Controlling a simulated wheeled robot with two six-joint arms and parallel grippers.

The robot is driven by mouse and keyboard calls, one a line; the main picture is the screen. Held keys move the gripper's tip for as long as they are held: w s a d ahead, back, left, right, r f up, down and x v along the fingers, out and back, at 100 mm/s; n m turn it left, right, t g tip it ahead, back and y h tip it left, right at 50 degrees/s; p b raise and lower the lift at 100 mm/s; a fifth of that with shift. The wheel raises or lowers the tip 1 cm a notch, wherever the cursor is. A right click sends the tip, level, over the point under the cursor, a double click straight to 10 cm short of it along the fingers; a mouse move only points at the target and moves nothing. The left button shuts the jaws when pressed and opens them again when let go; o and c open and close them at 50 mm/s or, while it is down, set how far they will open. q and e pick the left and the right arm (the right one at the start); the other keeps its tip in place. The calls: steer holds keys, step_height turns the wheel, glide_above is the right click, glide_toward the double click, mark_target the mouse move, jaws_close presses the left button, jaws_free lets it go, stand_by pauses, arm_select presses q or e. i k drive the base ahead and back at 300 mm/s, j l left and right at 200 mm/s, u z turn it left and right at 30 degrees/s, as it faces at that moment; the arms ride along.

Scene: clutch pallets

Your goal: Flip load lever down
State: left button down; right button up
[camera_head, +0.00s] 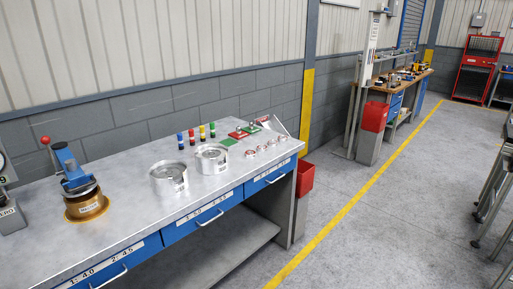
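A small blue press-like device (75,181) stands on a round brass-coloured base (86,207) at the left end of the metal workbench. A lever with a red ball knob (45,140) rises from its left side, with the knob at the upper end, above the blue body. I take this to be the load lever, though no label on it is readable. Neither of my grippers is in view, and nothing touches the lever.
Two round metal containers (168,179) stand mid-bench on the grey top (130,222). Behind them are several coloured small cylinders (192,137), with small rings (261,148) to the right. A dial gauge (4,170) stands left of the device. Red bins (305,179) and open floor lie right.

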mark_target(46, 140)
steer(key=u, duration=1.5)
steer(key=i+j+z, duration=0.35)
steer(key=j, duration=0.3)
steer(key=i+j+z, duration=0.2)
steer(key=j+z, duration=0.2)
steer(key=j, duration=0.25)
steer(key=j+z, duration=0.2)
steer(key=j, duration=0.2)
